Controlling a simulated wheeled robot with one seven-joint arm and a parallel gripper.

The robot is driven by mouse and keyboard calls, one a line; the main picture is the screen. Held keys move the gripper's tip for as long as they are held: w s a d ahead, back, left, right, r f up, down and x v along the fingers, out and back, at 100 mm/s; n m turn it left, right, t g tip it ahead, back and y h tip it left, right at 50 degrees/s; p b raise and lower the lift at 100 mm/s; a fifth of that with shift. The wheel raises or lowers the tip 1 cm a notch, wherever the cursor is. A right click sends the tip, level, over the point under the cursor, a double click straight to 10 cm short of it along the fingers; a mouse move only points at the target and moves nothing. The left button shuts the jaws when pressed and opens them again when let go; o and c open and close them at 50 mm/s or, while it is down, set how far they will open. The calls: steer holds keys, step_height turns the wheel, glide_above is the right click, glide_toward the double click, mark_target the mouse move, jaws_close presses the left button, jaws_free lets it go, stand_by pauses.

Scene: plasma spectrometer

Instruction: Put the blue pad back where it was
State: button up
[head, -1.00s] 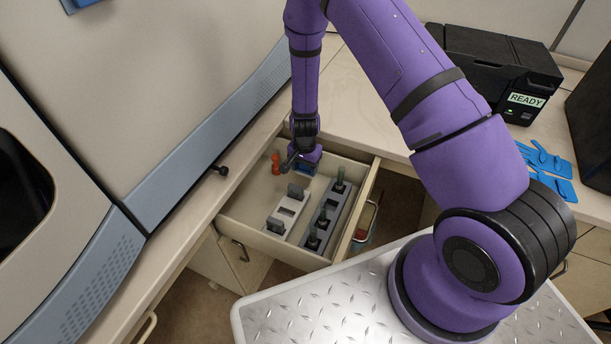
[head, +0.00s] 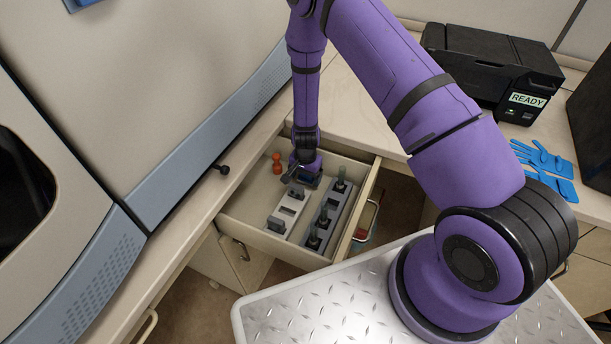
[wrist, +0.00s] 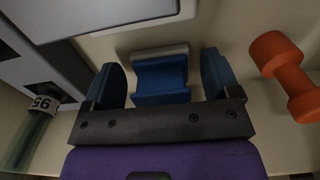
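A blue piece with a grey upper edge, which looks like the blue pad (wrist: 162,80), lies between the fingertips in the wrist view. Gaps show between it and both fingers, so my gripper (wrist: 160,82) is open around it. In the head view my gripper (head: 302,178) points down into the open drawer (head: 262,235), near its back wall. A white rack (head: 283,217) with a grey plate in it stands in front of the gripper. The gripper hides the pad in the head view.
An orange dumbbell-shaped piece (head: 277,163) is left of the gripper. The drawer walls are close around. Blue gloves (head: 545,160) and a black printer (head: 490,70) are on the right counter.

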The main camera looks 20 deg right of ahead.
steer(key=shift+r, duration=0.1)
step_height(320, 180, up, 12)
stand_by(0.7)
steer(key=s+d+r+n+t+y, duration=0.1)
steer(key=s+r+n, duration=0.15)
steer(key=r, duration=1.25)
steer(key=s+d+r+n+t+y, duration=0.15)
steer(key=s+r, duration=0.25)
steer(key=r, duration=1.2)
steer(key=s+d+r+n+t+h, duration=0.1)
steer(key=s+d+r+n, duration=0.1)
steer(key=s+r, duration=0.5)
steer(key=s+d+r+n+t+h, duration=0.1)
steer(key=s+r, duration=0.7)
steer(key=s, duration=0.8)
steer(key=shift+s+d+n+t, duration=0.35)
steer(key=shift+d+n, duration=0.35)
steer(key=shift+n, duration=0.3)
steer(key=shift+h, duration=0.25)
